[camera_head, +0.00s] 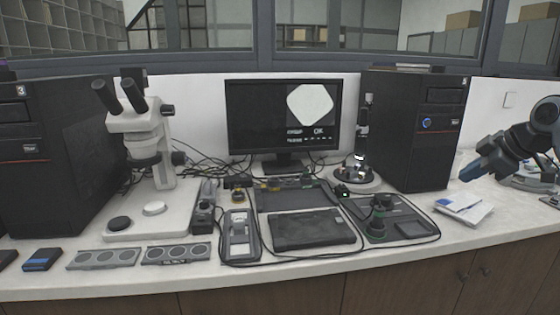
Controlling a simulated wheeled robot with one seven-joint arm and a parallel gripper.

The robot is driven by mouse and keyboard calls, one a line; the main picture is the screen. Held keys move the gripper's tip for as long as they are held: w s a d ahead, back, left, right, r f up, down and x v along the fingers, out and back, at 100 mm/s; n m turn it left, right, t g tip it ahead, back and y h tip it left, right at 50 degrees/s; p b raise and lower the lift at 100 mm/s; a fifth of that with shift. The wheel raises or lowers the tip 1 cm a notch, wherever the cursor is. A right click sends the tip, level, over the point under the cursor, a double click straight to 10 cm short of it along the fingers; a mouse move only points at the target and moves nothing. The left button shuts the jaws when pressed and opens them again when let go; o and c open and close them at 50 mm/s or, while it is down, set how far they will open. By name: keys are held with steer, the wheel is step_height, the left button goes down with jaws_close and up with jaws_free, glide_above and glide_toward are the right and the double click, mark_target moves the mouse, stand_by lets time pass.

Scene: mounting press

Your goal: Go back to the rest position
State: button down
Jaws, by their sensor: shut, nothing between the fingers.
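My gripper (471,173) is at the right side of the head view, on the end of my arm.
The white bench (290,285) holds a microscope (140,130), a monitor (284,115), black towers at left (55,160) and right (415,130), a press-like device (357,165), and dark trays (310,228) with cables. Bare bench shows at the front right.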

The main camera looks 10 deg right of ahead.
steer(key=s+a+f+m+t+y, duration=0.1)
steer(key=a+f+m+t+y, duration=0.15)
steer(key=a+f, duration=1.45)
steer(key=s+a+f+m+t+h, duration=0.25)
steer(key=s+a+f+m, duration=0.35)
steer(key=s+a+f, duration=0.5)
steer(key=s+a+f+m+t+h, duration=0.1)
steer(key=s+a+m, duration=0.15)
steer(key=s, duration=0.95)
steer(key=s+a+m+h, duration=0.1)
steer(key=s+a, duration=0.2)
steer(key=s, duration=1)
steer(key=s+d+r, duration=0.1)
steer(key=s+r, duration=0.5)
steer(key=s, duration=0.3)
steer(key=s+d+r+n+t+b, duration=0.1)
steer(key=s+d+r, duration=0.1)
steer(key=s+r, duration=0.4)
steer(key=s, duration=0.3)
steer(key=shift+s, duration=0.2)
